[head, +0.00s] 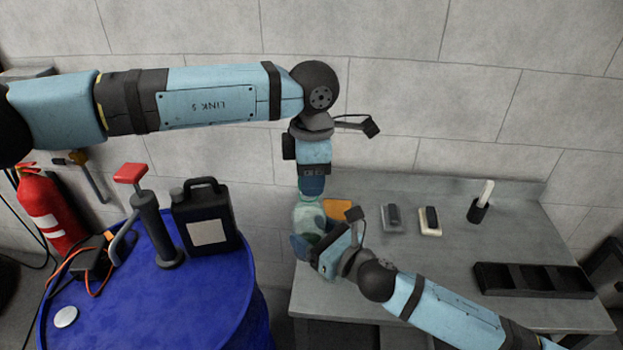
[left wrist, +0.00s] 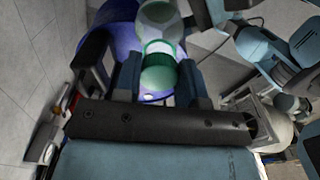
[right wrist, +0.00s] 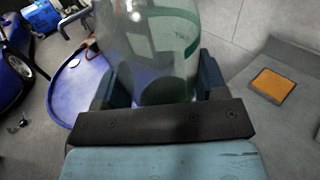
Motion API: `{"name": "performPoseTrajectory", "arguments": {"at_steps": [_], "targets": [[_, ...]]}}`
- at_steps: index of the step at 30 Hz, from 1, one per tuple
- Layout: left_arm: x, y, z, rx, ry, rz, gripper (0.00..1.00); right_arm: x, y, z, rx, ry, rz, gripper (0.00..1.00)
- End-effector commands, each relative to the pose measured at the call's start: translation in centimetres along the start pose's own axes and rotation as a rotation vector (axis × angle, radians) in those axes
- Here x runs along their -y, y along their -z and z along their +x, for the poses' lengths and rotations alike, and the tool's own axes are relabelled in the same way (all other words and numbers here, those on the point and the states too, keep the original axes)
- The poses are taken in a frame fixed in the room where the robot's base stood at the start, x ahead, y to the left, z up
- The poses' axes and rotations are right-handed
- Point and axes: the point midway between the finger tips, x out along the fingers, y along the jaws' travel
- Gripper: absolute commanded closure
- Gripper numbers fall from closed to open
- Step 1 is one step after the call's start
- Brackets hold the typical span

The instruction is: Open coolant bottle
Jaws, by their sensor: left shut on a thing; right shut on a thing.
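The coolant bottle (head: 308,216) is a clear, pale green bottle held in the air over the left end of the grey bench. My right gripper (head: 318,250) is shut around its body; the bottle fills the space between the fingers in the right wrist view (right wrist: 145,45). My left gripper (head: 311,188) comes down from above at the bottle's upper end. In the left wrist view its fingers are shut on the green cap (left wrist: 158,78), with the bottle (left wrist: 160,18) just beyond. I cannot tell whether the cap is still joined to the bottle.
At left, a blue drum (head: 190,300) bears a black jug (head: 206,218) and a hand pump (head: 155,230).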

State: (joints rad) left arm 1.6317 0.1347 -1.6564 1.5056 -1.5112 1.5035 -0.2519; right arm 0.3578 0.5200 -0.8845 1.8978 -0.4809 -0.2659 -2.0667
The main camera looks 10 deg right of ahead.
Motion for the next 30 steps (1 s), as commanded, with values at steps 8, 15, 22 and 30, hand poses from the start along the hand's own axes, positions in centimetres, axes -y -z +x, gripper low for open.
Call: {"name": "performPoseTrajectory", "arguments": {"at_steps": [8,15,22,30], "targets": [[0.0,0.0,-0.9,0.000,0.000,0.000,0.91,0.0,0.0,0.0,0.001,0.000,0.000,1.00],[0.0,0.0,-0.9,0.000,0.000,0.000,0.91,0.0,0.0,0.0,0.001,0.000,0.000,1.00],[0.0,0.0,-2.1,0.001,0.000,0.000,0.91,0.0,-0.1,0.0,0.001,0.000,0.000,1.00],[0.0,0.0,-4.9,0.001,0.000,0.000,0.91,0.0,-0.1,0.0,0.001,0.000,0.000,1.00]]}}
